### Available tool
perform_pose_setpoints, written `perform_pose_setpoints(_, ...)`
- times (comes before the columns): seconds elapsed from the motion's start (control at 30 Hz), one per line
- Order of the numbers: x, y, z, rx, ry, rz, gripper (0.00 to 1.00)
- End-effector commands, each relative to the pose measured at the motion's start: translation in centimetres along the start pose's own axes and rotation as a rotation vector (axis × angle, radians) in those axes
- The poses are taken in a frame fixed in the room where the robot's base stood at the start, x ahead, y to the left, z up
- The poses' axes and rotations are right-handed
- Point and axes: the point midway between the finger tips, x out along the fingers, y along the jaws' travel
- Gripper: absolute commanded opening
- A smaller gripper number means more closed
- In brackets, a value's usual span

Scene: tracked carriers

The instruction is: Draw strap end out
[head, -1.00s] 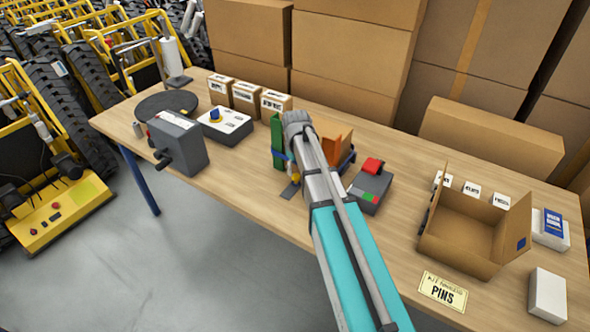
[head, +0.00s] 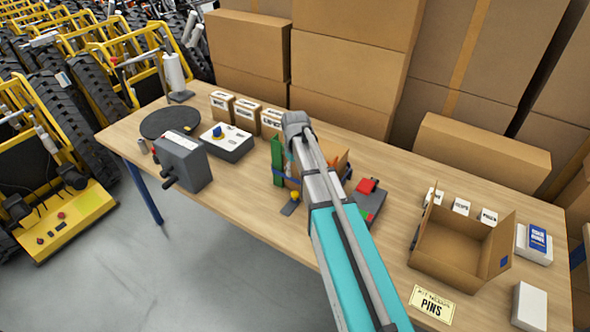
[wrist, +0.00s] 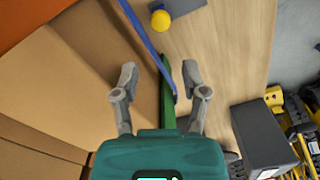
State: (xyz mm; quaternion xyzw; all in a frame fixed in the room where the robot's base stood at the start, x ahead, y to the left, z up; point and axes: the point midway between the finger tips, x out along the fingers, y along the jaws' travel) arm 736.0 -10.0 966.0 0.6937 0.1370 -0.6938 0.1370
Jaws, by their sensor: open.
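A blue strap (wrist: 150,45) runs diagonally in the wrist view, from the top left down to a free-looking end between my fingers, beside a narrow green upright panel (wrist: 166,95). In the head view the strap (head: 284,179) shows as a small blue band at the foot of the green panel (head: 278,160). A grey plate with a yellow knob (wrist: 160,20) lies by it. My gripper (wrist: 160,80) is open, with one finger on each side of the strap end and the panel. No contact can be made out. In the head view my own arm hides the fingers.
An orange panel (head: 341,165) and a red-topped device (head: 367,194) stand close right of my arm. A grey crank box (head: 181,160) is to the left. An open carton (head: 447,260) stands at the right. Stacked cartons (head: 345,65) wall off the back.

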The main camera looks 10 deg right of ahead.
Motion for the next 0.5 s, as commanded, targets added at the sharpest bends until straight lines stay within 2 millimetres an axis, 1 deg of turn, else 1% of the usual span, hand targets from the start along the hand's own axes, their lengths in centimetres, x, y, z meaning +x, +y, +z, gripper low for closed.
perform_pose_setpoints(0.03,-0.9,0.0,0.0,0.000,0.000,0.000,0.56)
perform_pose_setpoints(0.27,-2.9,0.0,0.0,0.000,0.000,0.000,0.56)
perform_pose_setpoints(0.5,-4.7,-1.3,2.8,0.051,0.000,0.000,0.56)
